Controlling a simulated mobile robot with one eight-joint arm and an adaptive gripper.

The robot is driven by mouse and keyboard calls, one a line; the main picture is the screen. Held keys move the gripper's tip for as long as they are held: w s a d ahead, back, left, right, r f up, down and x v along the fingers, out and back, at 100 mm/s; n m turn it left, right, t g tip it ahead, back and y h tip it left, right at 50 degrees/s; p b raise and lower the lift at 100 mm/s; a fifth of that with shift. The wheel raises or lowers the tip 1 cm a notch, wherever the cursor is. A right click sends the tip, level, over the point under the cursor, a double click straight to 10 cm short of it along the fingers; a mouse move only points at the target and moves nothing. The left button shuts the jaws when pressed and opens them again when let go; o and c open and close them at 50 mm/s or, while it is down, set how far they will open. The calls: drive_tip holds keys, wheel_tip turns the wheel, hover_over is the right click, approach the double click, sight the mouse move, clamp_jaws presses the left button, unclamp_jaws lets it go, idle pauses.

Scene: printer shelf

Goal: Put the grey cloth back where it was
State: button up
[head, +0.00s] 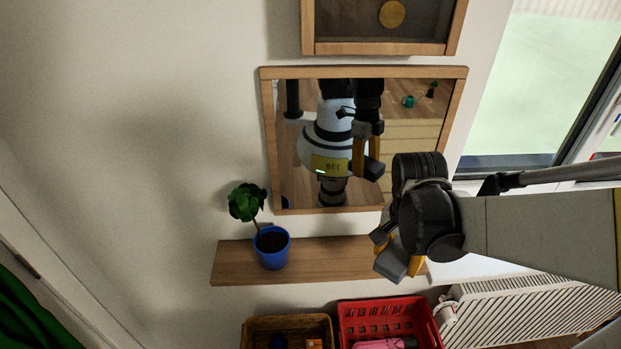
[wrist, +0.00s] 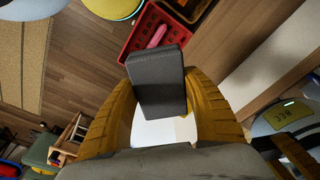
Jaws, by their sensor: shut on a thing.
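My gripper (head: 388,250) is at the right end of the wooden shelf (head: 335,257), overlapping it in the head view; the gap between them cannot be judged. In the wrist view its yellow fingers (wrist: 158,88) close from both sides on a dark grey, flat, block-shaped thing (wrist: 157,65), which I take for the folded grey cloth. It is held tilted at the fingertips.
A potted plant in a blue pot (head: 272,258) stands on the shelf's left part. A wood-framed mirror (head: 290,130) hangs above. A brown basket (head: 250,330) and a red crate (head: 430,318) are below. A radiator (head: 520,310) is at right. Bare shelf lies right of the pot.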

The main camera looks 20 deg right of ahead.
drive_tip(key=b, duration=0.4)
hover_over(364, 255)
wheel_tip(364, 255, down, 7)
drive_tip(key=shift+s+a, duration=0.1)
drive_tip(key=shift+a, duration=0.05)
drive_tip(key=shift+f+b, duration=0.6)
drive_tip(key=shift+f, duration=1.35)
drive_tip(key=shift+f, duration=0.15)
drive_tip(key=o, duration=1.1)
